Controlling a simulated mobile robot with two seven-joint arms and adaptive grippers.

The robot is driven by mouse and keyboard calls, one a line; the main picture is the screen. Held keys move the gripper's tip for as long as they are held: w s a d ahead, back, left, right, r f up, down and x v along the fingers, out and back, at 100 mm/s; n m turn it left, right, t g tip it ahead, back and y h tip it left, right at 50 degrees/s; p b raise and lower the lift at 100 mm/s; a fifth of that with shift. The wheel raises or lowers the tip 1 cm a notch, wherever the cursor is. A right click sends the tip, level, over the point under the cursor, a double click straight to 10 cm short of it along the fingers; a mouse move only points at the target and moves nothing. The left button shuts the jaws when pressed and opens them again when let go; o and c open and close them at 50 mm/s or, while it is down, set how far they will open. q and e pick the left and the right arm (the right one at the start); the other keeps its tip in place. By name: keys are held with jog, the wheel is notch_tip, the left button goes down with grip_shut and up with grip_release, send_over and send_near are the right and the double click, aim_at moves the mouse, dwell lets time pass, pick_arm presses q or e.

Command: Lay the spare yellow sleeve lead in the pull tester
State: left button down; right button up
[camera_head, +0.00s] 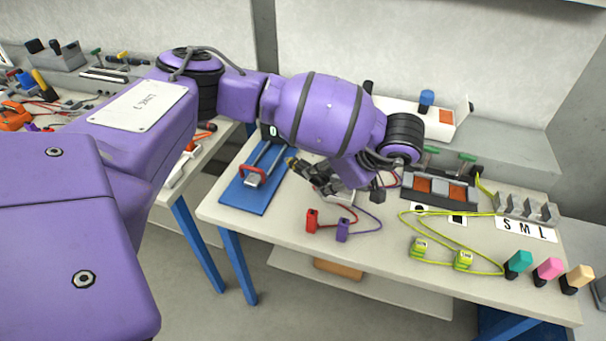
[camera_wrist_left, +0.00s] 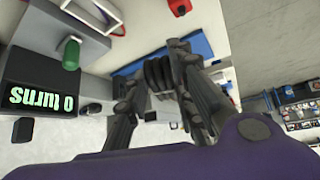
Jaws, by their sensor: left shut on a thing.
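The pull tester, a blue base plate (camera_head: 243,197) with a grey rail, a red handle (camera_head: 252,174) and a small display reading 0, lies at the left of the bench. My left gripper (camera_head: 305,170) is just right of it, above the bench. It is shut on a dark ribbed thing (camera_wrist_left: 160,75), which looks like a coiled lead. A yellow tip (camera_head: 291,161), seemingly the yellow sleeve, shows at the fingers in the head view. My fingers hide much of the lead. The blue plate (camera_wrist_left: 192,44) lies behind the fingers in the wrist view. My right gripper is out of view.
Red (camera_head: 312,221) and purple (camera_head: 343,231) plugs on wires lie near the front edge. A yellow-green cable with tagged ends (camera_head: 463,260) lies right. Teal, pink and tan handles (camera_head: 547,268) stand far right. A box reading "0 turns" (camera_wrist_left: 42,99) is close by.

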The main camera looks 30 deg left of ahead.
pick_arm(q)
jog(key=w+a+f, duration=0.4)
jog(key=a+f, duration=0.1)
jog(key=w+a+f, duration=0.2)
jog(key=shift+a+f, duration=0.15)
jog(key=shift+f, duration=0.2)
notch_tip(320, 180, down, 3)
jog(key=shift+a+f+b, duration=0.15)
jog(key=shift+f+b, duration=0.05)
jog(key=shift+b, duration=0.15)
jog(key=shift+w, duration=0.1)
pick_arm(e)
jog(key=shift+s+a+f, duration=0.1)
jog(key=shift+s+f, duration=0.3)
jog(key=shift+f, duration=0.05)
pick_arm(q)
jog(key=shift+f, duration=0.1)
jog(key=shift+f, duration=0.55)
jog(key=c, duration=1.5)
grip_release()
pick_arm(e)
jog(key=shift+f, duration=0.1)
